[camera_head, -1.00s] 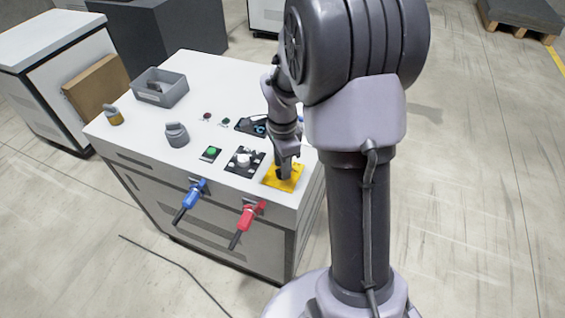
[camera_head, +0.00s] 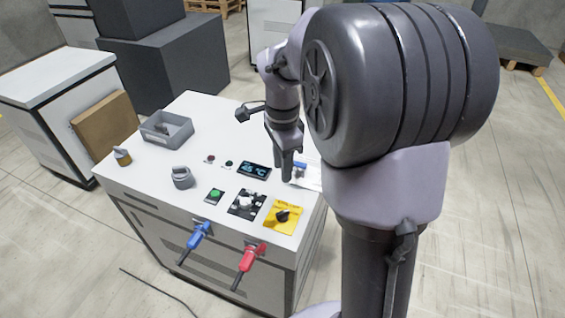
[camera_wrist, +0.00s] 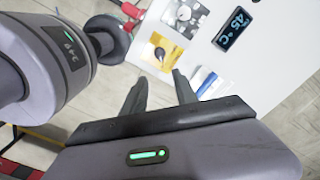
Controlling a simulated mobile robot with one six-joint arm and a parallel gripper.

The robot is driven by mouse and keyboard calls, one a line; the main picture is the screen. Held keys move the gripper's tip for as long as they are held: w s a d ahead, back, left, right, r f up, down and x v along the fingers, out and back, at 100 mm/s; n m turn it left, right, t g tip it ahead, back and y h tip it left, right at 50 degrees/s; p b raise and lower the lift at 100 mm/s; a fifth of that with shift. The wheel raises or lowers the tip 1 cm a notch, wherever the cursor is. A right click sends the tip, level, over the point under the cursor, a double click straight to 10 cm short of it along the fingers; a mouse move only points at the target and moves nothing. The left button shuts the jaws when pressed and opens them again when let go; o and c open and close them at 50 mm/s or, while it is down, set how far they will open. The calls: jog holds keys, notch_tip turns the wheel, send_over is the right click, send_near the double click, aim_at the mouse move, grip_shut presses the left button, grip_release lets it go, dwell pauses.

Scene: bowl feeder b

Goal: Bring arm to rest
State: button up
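My gripper (camera_head: 287,166) is raised above the right part of the white cabinet top (camera_head: 190,105), behind the yellow plate and clear of it. In the wrist view my gripper (camera_wrist: 162,92) shows two dark fingers spread apart with nothing between them. The yellow plate (camera_head: 290,229) with a black rotary knob (camera_head: 283,215) lies at the front right corner of the cabinet top. The plate also shows in the wrist view (camera_wrist: 165,58), beyond the fingers.
A display reading 45 °C (camera_head: 254,170), a green button (camera_head: 215,194) and a grey bin (camera_head: 166,128) are on the cabinet top. A blue handle (camera_head: 194,240) and a red handle (camera_head: 247,264) stick out at the front. Open floor lies to the right.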

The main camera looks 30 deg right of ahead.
jog(key=s+a+n+t+y+b, duration=0.2)
jog(key=s+a+n+t+b, duration=0.3)
jog(key=s+a+n, duration=1)
jog(key=s+a+b, duration=0.1)
jog(key=s+b, duration=0.1)
jog(key=shift+s+a+r+t, duration=0.2)
jog(key=shift+s+r+t, duration=0.1)
jog(key=shift+s+t, duration=0.1)
jog(key=shift+w, duration=0.1)
